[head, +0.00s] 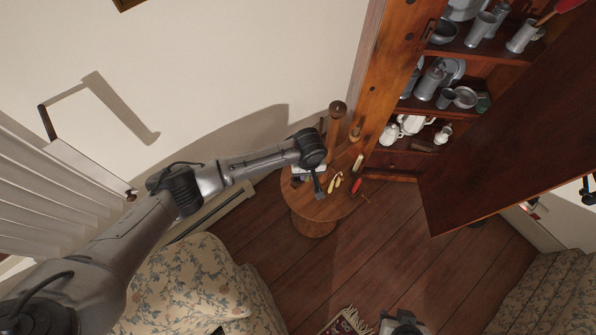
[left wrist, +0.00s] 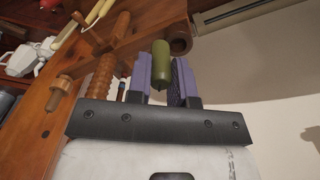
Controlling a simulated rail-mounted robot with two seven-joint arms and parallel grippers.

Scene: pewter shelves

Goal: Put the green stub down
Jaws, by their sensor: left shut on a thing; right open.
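The green stub (left wrist: 161,62) is a short, round-ended green cylinder between the two purple finger pads of my left gripper (left wrist: 160,82). The gripper is shut on it. In the head view my left gripper (head: 318,184) is over the round wooden table (head: 317,227), and the stub cannot be made out there. I cannot tell whether the stub touches the tabletop. My right gripper (head: 400,323) appears only partly at the bottom edge of the head view, well away from the table, open.
A yellow item (head: 336,181), a red item (head: 356,185) and a turned wooden post (head: 336,122) are at the table. A cupboard with pewter (head: 430,80) and white teapots (head: 412,123) stands right; its open door (head: 510,140) juts out. A floral armchair (head: 190,285) is in front.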

